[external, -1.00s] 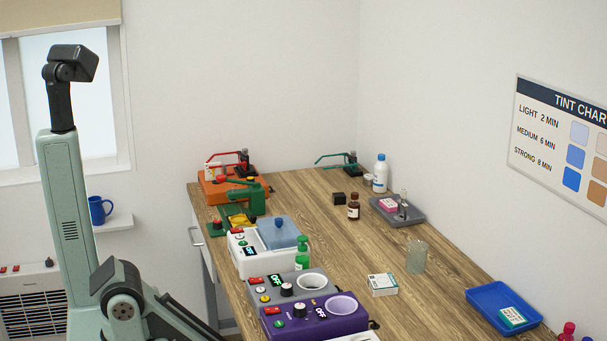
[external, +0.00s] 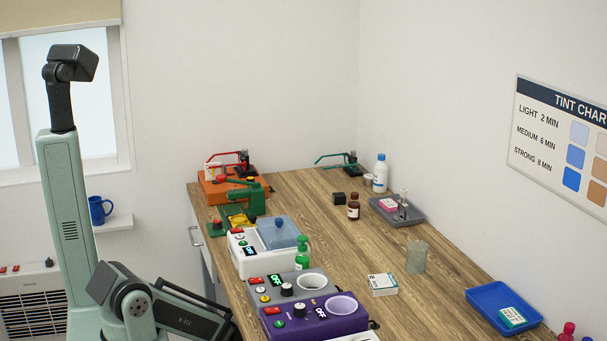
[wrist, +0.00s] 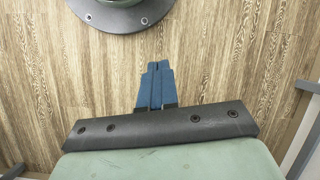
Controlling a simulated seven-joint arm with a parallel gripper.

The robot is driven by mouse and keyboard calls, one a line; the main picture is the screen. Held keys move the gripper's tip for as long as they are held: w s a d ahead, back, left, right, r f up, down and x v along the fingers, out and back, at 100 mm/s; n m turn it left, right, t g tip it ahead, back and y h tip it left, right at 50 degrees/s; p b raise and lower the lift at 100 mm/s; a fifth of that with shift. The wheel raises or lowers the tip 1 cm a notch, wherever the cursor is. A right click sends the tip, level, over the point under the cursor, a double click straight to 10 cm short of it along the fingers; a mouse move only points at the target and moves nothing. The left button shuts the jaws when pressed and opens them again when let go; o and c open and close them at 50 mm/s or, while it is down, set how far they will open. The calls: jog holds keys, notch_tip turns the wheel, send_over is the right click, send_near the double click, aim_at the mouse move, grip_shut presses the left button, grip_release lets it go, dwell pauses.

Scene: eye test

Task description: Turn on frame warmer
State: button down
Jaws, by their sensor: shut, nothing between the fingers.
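Two devices with round top openings stand at the near end of the bench in the external view: a grey one (external: 260,299) and a purple one (external: 347,326). I cannot tell which is the frame warmer.
A white device with a blue tank (external: 280,235) and a green bottle (external: 302,256) stand just behind. Farther back are a green tool (external: 252,199) and an orange unit. A small box (external: 382,285), a glass beaker (external: 416,256) and a blue tray (external: 480,294) stand right. The bench middle is fairly clear.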

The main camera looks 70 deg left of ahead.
jog(key=s+a+r+n+y, duration=0.15)
jog(key=s+a+r, duration=0.25)
jog(key=a, duration=0.8)
jog(key=s+a+r+n, duration=0.25)
jog(key=s+a, duration=0.25)
jog(key=a, duration=0.6)
jog(key=s+a+r+n+y, duration=0.1)
jog(key=s+a+r, duration=0.3)
jog(key=a, duration=0.8)
jog(key=w+a+r+n, duration=0.1)
jog(key=a+r+n, duration=0.1)
jog(key=a+r, duration=0.65)
jog(key=w+a+r+n, duration=0.1)
jog(key=a+r, duration=0.5)
jog(key=a, duration=0.5)
jog(key=w+a+r+n+t, duration=0.1)
jog(key=w+a+r, duration=0.25)
jog(key=r, duration=0.35)
jog(key=w+a+r+n+t, duration=0.1)
jog(key=w+a+r, duration=0.25)
jog(key=r, duration=0.35)
jog(key=w+a+r+n+t, duration=0.15)
jog(key=a+r, duration=0.25)
jog(key=r, duration=0.4)
jog(key=w+d+r+n+y, duration=0.1)
jog(key=w+d+r+n, duration=0.1)
jog(key=w+r, duration=1.7)
jog(key=shift+w+d+n, duration=0.15)
jog(key=shift+w+n, duration=0.7)
jog(key=shift+w, duration=0.05)
